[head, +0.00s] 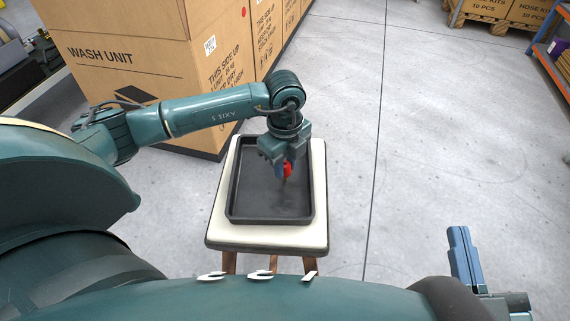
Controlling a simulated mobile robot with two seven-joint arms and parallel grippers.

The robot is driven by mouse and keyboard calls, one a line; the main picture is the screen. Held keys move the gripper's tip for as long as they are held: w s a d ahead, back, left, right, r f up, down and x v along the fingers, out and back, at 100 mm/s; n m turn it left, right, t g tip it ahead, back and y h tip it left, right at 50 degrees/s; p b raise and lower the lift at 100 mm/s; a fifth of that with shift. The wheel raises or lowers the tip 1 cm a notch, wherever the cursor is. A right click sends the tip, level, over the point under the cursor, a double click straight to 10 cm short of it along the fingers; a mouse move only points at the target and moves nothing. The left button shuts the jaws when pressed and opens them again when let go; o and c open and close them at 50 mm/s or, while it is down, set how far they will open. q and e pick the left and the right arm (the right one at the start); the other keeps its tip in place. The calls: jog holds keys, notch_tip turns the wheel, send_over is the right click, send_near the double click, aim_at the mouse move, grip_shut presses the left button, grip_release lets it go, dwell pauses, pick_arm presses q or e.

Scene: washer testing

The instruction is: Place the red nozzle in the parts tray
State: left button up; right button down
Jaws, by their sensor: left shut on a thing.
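The red nozzle (287,168) is held in my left gripper (283,172), which is shut on it and points down. My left gripper is over the parts tray (236,205), a black shallow rectangular tray. The nozzle is above the inside of the tray, right of its middle. A thin dark tip shows below the gripper; I cannot tell whether it touches the tray floor. My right gripper (462,257) is at the lower right, away from the tray; its fingers lie close together and I cannot tell whether they are open.
The tray lies on a small cream-topped stool (264,241) with wooden legs. A large cardboard wash unit box (120,50) stands behind it at the left. Pallet boxes (488,10) and a shelf (555,60) are at the far right. The concrete floor (450,150) to the right is clear.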

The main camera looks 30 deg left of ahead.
pick_arm(q)
jog(key=shift+f, duration=0.1)
jog(key=o, duration=1)
